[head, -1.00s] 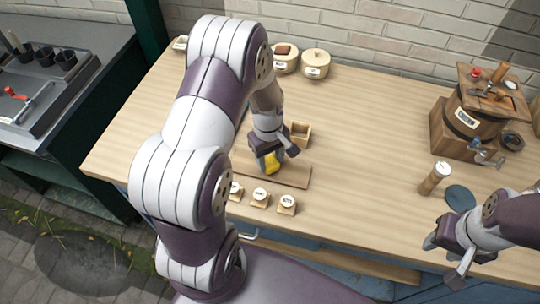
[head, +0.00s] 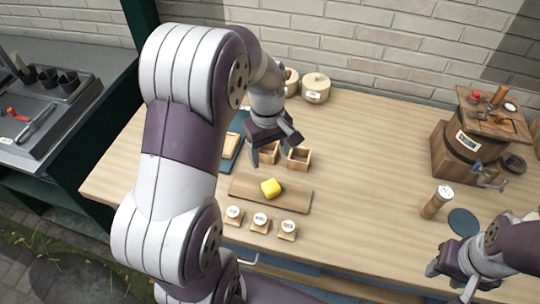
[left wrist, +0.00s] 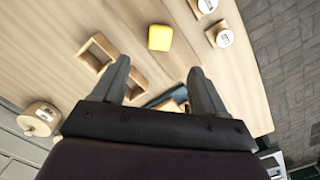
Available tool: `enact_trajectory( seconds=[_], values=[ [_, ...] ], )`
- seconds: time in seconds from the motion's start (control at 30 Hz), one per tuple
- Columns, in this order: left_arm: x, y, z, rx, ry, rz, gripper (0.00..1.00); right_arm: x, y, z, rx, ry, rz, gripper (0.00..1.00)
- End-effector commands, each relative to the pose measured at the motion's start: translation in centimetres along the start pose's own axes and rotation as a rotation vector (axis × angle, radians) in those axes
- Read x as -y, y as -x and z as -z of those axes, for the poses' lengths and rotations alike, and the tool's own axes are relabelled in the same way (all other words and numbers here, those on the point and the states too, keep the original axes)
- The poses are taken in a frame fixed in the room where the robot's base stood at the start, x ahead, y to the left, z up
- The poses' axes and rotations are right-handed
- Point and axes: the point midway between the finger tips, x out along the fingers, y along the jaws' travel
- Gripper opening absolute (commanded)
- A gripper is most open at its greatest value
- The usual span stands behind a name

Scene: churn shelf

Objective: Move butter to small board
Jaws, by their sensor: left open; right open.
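The yellow butter (head: 271,187) lies on a flat brown wooden board (head: 298,199) near the front of the table. It also shows in the left wrist view (left wrist: 160,38), beyond my fingertips. My left gripper (head: 270,152) is open and empty, behind and above the butter and apart from it. Its two open fingers also show in the left wrist view (left wrist: 158,72). My right gripper (head: 452,280) is open and empty at the front right edge of the table.
Two small open wooden boxes (head: 299,159) stand just behind the board. Several labelled blocks (head: 260,222) line its front. Lidded pots (head: 316,88) stand at the back. A wooden churn (head: 465,145), a grinder (head: 436,203) and a dark disc (head: 463,222) are at right. The table's middle is clear.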

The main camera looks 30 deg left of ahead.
Motion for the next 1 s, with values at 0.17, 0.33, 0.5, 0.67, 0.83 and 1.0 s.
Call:
enact_trajectory(
  seconds=[0.17, 0.33, 0.5, 0.67, 0.83, 1.0],
  values=[
    [1.2, -0.2, -5.8, -0.078, -0.512, -0.017, 0.72, 0.0, 0.0, 0.0, 0.0, 0.0, 0.0, 0.43],
    [3.1, -1.0, -10.0, -0.149, -0.925, -0.025, 0.72, 0.0, 0.0, 0.0, 0.0, 0.0, 0.0, 0.43],
    [3.6, -1.2, -10.6, -0.161, -1.0, -0.025, 0.72, 0.0, 0.0, 0.0, 0.0, 0.0, 0.0, 0.43],
    [3.6, -1.3, -10.6, -0.16, -0.997, -0.025, 0.72, 0.0, 0.0, 0.0, 0.0, 0.0, 0.0, 0.43],
    [3.6, -1.3, -10.6, -0.159, -0.995, -0.025, 0.72, 0.0, 0.0, 0.0, 0.0, 0.0, 0.0, 0.43],
    [3.6, -1.4, -10.6, -0.159, -0.994, -0.024, 0.43, 0.0, -0.1, 0.0, 0.0, 0.0, 0.0, 0.43]
  ],
)
